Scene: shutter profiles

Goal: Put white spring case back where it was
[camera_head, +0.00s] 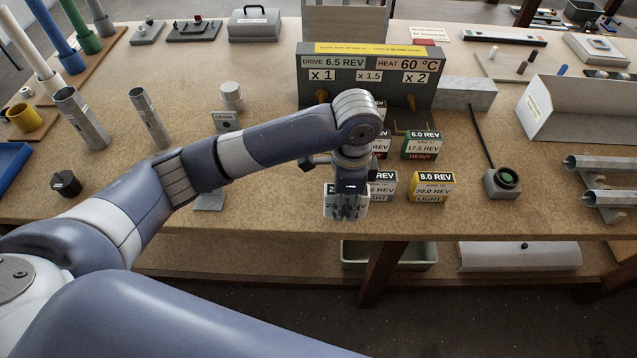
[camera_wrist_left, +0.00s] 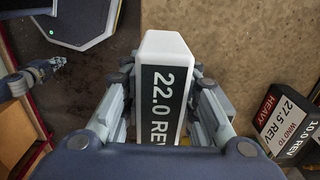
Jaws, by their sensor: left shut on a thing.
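A white spring case (camera_wrist_left: 168,45) with a dark "22.0 REV" label is between the fingers of my left gripper (camera_wrist_left: 165,115). In the head view my left gripper (camera_head: 347,205) is shut on this case (camera_head: 333,192) near the table's front edge, left of the standing row of cases. The arm and fingers cover much of the case there. I cannot tell from the frames whether its base touches the table. A blue-grey part that looks like my right gripper (camera_wrist_left: 35,75) shows at the left wrist view's edge; its fingers are unclear.
A yellow "8.0 REV" case (camera_head: 431,187) and a green "6.0 REV" case (camera_head: 422,145) stand close right, with others partly hidden. A black-labelled case (camera_wrist_left: 285,120) is near the gripper. Behind stands a grey drive box (camera_head: 365,88). Bare tabletop (camera_head: 270,190) lies left.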

